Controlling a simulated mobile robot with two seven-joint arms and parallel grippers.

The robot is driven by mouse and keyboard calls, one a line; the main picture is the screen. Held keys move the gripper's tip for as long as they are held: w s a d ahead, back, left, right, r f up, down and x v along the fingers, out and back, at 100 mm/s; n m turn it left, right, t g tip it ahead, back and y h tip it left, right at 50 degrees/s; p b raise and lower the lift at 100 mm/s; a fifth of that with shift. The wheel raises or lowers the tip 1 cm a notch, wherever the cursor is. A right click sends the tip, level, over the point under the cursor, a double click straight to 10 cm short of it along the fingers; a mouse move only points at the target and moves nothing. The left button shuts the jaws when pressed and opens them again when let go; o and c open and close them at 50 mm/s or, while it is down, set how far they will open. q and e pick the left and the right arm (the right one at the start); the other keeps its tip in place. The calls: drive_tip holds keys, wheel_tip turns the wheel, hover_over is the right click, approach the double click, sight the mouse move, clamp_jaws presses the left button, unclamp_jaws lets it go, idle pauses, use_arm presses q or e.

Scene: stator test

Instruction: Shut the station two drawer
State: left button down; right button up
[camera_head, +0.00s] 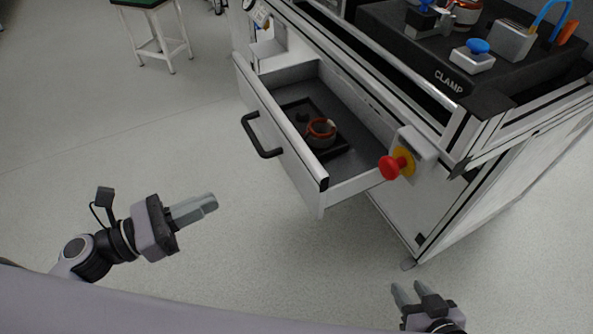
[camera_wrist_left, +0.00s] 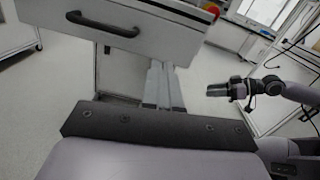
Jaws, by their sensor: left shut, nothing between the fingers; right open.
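The drawer (camera_head: 298,153) stands pulled out from the station, with a white front and a black bar handle (camera_head: 260,138). It holds a black tray (camera_head: 332,150) with a copper-coloured ring-shaped part (camera_head: 321,131). My left gripper (camera_head: 214,201) is shut and empty, in front of the drawer and apart from it. In the left wrist view, the drawer front (camera_wrist_left: 150,38) and handle (camera_wrist_left: 100,22) are ahead, beyond the left fingers (camera_wrist_left: 164,72). My right gripper (camera_head: 405,287) is open and empty at the lower right, clear of the drawer.
A red emergency button (camera_head: 392,168) on a yellow collar sticks out beside the drawer's right end. The station top carries a black clamp fixture (camera_head: 440,73) with several devices. A stool (camera_head: 150,25) stands at the upper left. The floor before the drawer is clear.

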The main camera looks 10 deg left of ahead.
use_arm(q)
drive_tip(key=m+g, duration=0.1)
drive_tip(key=m, duration=0.1)
drive_tip(key=p, duration=0.2)
approach(295, 171)
drive_tip(key=x, duration=0.6)
drive_tip(key=shift+w, duration=0.1)
drive_tip(key=shift+w+d+f, duration=0.1)
drive_tip(key=shift+w+d, duration=0.1)
drive_tip(key=shift+d, duration=0.15)
use_arm(e)
drive_tip(key=shift+w+r, duration=0.15)
drive_tip(key=shift+r, duration=0.6)
use_arm(q)
drive_tip(key=shift+d, duration=0.1)
